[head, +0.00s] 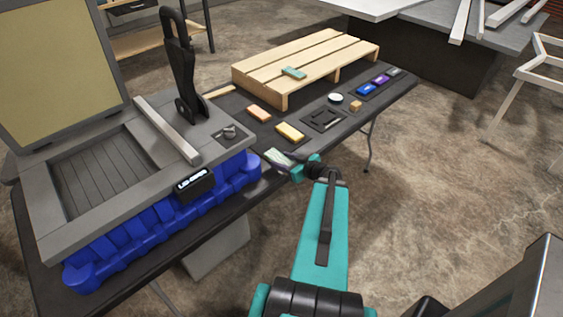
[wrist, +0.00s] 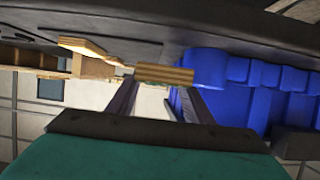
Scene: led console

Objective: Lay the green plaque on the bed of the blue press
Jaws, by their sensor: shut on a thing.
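My gripper (head: 292,167) is shut on a pale green plaque (head: 278,157), held near the table's front edge, right of the press. In the wrist view the plaque's tan, striped edge (wrist: 165,74) shows at the fingertips (wrist: 158,88). The press at the left has a grey frame (head: 95,215), a raised lid (head: 60,65) and a ribbed blue base (head: 130,235). Its recessed slatted bed (head: 100,172) looks empty. The blue base also shows in the wrist view (wrist: 250,85). A teal-green block (head: 293,72) lies on the pallet.
A black upright lever (head: 181,65) and a grey bar (head: 167,130) stand at the bed's right side. The pallet (head: 305,60) stands at the back. Orange (head: 258,113) and yellow-orange (head: 289,132) blocks lie on the dark table (head: 232,205). Small blue and purple items (head: 372,86) lie farther right.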

